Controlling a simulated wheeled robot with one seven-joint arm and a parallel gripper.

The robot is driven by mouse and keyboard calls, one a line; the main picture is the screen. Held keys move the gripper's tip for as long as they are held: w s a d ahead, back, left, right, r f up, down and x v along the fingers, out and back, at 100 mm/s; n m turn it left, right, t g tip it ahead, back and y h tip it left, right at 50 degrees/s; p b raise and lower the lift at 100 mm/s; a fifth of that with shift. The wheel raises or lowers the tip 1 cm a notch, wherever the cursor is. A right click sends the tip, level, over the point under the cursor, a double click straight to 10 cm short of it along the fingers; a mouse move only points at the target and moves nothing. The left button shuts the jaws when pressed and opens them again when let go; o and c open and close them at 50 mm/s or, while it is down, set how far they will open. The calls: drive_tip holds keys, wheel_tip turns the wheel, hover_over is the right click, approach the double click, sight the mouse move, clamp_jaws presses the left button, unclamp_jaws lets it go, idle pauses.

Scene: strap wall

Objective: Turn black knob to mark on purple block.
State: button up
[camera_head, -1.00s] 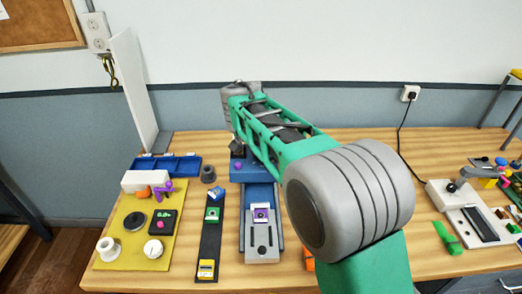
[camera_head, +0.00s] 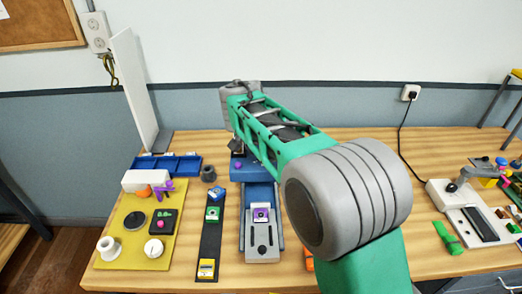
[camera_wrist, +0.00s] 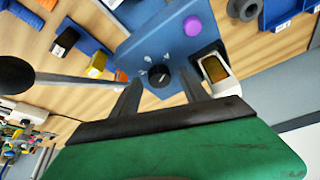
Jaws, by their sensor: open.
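The black knob (camera_wrist: 158,77) sits on a blue box in the wrist view, with small pale marks around its far side and a light line on its face. My gripper (camera_wrist: 160,84) is open, one finger on each side of the knob; I cannot tell whether they touch it. The blue box (camera_head: 250,172) also shows in the head view, partly behind my arm. The purple block (camera_head: 261,211) has a white patch and sits on a grey slide piece in front of that box. A round purple part (camera_wrist: 192,25) is on the box near the knob.
A lit amber window in a white frame (camera_wrist: 215,70) is right of the knob. A black strip (camera_head: 209,240) with coloured blocks and a yellow board (camera_head: 135,255) lie to the left. A grey device (camera_head: 470,212) stands far right.

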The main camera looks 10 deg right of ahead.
drive_tip(key=shift+r, duration=0.1)
drive_tip(key=v, duration=0.7)
drive_tip(key=shift+r, duration=0.35)
drive_tip(key=shift+s+a, duration=0.1)
drive_tip(key=shift+a, duration=0.05)
